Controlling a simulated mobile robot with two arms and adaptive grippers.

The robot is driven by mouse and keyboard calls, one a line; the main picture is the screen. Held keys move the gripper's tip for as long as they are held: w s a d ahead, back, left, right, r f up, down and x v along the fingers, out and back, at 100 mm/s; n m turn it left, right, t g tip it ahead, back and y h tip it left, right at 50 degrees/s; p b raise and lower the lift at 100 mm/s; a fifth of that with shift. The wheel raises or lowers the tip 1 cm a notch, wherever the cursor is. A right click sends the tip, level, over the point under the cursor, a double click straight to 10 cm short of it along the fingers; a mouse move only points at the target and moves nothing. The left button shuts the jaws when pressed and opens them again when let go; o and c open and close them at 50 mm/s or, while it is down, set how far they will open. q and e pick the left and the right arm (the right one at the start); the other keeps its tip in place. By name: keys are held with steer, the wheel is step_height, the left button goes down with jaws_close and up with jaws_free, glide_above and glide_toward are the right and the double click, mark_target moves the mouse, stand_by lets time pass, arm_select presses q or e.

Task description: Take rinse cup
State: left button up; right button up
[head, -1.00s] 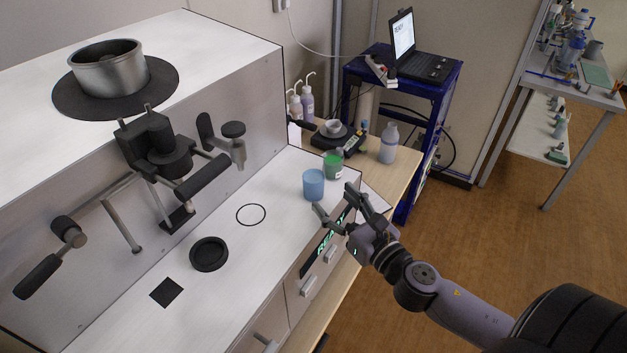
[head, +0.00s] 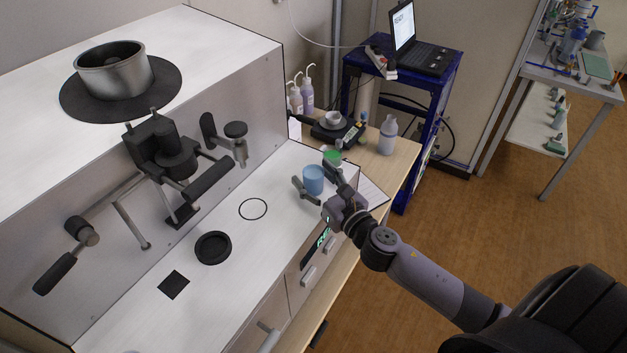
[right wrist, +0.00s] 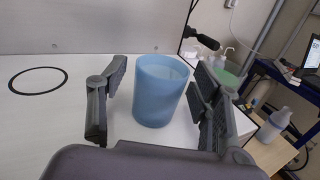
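A blue cup (head: 313,179) stands upright on the white worktop of the machine, near its right end. In the right wrist view the blue cup (right wrist: 160,92) stands between the two fingers, with a gap visible on each side. My right gripper (head: 314,182) is open around the near side of the cup and does not hold it; it also shows in the right wrist view (right wrist: 155,105). A green cup (head: 332,157) stands just behind the blue one, partly hidden by a finger. In the right wrist view the green cup (right wrist: 228,75) is behind the right finger. My left gripper is out of view.
A black ring outline (head: 253,209), a round black holder (head: 213,248) and a black square (head: 173,285) lie on the worktop to the left. Black handles (head: 207,180) project from the machine's front. A white bottle (head: 388,135) and a scale (head: 337,130) stand behind.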

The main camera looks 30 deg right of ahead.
steer(key=c, duration=1.2)
steer(key=shift+r, duration=0.25)
steer(key=shift+c, duration=0.2)
steer(key=shift+r+p, duration=0.4)
steer(key=shift+r, duration=0.95)
step_height(320, 180, up, 12)
steer(key=p, duration=0.1)
step_height(320, 180, up, 5)
glide_above(315, 168)
steer(key=s+a, duration=0.1)
steer(key=s, duration=0.1)
steer(key=shift+s+a+f, duration=0.1)
